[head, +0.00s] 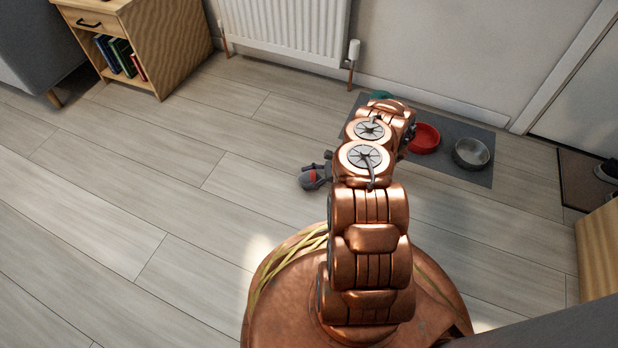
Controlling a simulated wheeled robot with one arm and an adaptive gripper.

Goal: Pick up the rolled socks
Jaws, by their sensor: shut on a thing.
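The rolled socks (308,181) show as a small dark grey bundle with a red patch, just left of my arm in the head view. My gripper (320,170) is beside the arm's wrist, its dark fingers at the bundle, and it is shut on the socks. The arm hides part of the gripper. I cannot tell how far the socks are above the floor.
A grey mat (462,178) carries a red bowl (424,138) and a metal bowl (471,153); a teal item (381,95) is behind my arm. A radiator (285,28) and wooden cabinet (170,50) stand behind. The left floor is clear.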

